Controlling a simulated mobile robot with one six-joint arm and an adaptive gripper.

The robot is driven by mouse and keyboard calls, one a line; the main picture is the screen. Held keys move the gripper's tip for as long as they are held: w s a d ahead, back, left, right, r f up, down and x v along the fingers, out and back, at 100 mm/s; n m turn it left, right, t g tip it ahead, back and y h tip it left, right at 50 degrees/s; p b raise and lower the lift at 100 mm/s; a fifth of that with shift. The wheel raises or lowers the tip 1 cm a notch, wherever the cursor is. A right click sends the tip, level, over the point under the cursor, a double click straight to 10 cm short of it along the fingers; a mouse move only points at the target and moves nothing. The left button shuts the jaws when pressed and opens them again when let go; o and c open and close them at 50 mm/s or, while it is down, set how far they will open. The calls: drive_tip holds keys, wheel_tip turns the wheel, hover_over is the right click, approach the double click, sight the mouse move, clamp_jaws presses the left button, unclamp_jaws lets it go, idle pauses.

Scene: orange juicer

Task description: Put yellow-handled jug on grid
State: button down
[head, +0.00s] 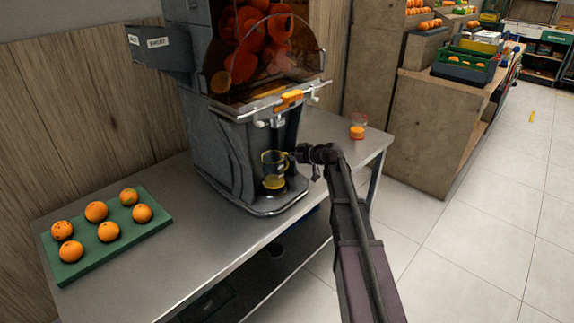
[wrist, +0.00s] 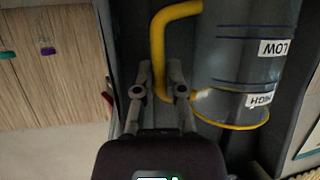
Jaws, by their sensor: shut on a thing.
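The clear jug (head: 272,168) is upright under the juicer's spout, with yellow showing at its bottom. In the wrist view the jug (wrist: 240,65) appears upside down, with LOW and HIGH labels, a yellow rim and a yellow handle (wrist: 158,40). My gripper (head: 294,156) reaches in from the right, at the jug's handle side. In the wrist view my gripper (wrist: 160,72) has its fingers shut on the handle. The dark grid (head: 274,190) lies at the juicer's base, directly below the jug. I cannot tell whether the jug's bottom touches it.
The grey juicer (head: 225,130) stands on a metal table (head: 190,235). A green tray (head: 75,268) with several oranges is at the left. A small cup with orange contents (head: 357,127) stands near the table's right end. The tabletop between tray and juicer is clear.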

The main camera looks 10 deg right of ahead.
drive_tip(key=shift+f+b, duration=0.8)
drive_tip(key=shift+f, duration=0.35)
drive_tip(key=c, duration=1)
unclamp_jaws()
drive_tip(key=p+v, duration=0.4)
drive_tip(key=v, duration=0.8)
drive_tip(key=shift+p, duration=0.35)
